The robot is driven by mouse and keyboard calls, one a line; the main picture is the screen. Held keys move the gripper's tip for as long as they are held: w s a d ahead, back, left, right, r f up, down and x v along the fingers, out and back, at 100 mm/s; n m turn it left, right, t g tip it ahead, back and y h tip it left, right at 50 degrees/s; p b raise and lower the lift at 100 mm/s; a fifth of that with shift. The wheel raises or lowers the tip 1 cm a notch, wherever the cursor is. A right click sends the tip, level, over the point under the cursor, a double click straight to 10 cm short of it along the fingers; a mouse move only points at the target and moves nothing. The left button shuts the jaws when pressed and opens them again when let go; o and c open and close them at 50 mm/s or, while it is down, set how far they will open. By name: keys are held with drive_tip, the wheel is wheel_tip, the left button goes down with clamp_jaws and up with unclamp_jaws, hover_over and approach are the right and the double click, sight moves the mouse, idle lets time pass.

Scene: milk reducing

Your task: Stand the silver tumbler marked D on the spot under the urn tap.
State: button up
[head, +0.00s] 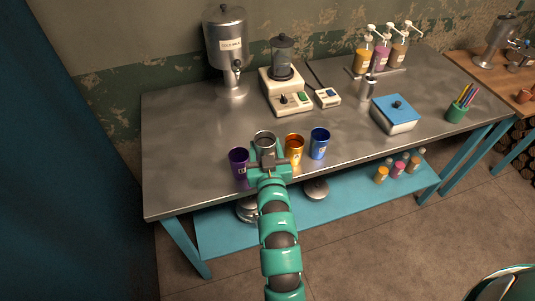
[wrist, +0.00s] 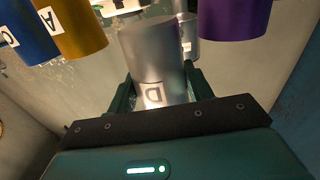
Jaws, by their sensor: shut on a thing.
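My gripper (head: 268,165) is shut on the silver tumbler (head: 265,140) near the front edge of the steel table. In the wrist view the silver tumbler (wrist: 153,55) sits between the two fingers (wrist: 158,92), with its white D label facing my wrist. I cannot tell whether its base touches the table. The urn (head: 225,42) stands at the back left, with its tap (head: 238,67) on the front. A round base or spot (head: 232,91) lies below the tap, and no cup stands there.
A purple tumbler (head: 239,162) stands just left of the held one. An orange tumbler (head: 294,147) and a blue tumbler (head: 320,143) stand to its right. A blender (head: 284,85) stands right of the urn. The table's left part is clear.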

drive_tip(key=shift+w+d+f+p, duration=0.15)
drive_tip(key=shift+w+f+p, duration=0.05)
drive_tip(key=shift+w+f, duration=0.65)
drive_tip(key=shift+w+d+f+p, duration=0.1)
drive_tip(key=shift+w+f+p, duration=0.1)
drive_tip(key=shift+w+f, duration=0.6)
wheel_tip(320, 180, down, 3)
drive_tip(key=shift+w+d+f+p, duration=0.1)
drive_tip(key=shift+p, duration=0.2)
drive_tip(key=shift+f, duration=0.2)
drive_tip(key=shift+f, duration=0.2)
drive_tip(key=o, duration=1)
drive_tip(key=shift+r, duration=0.1)
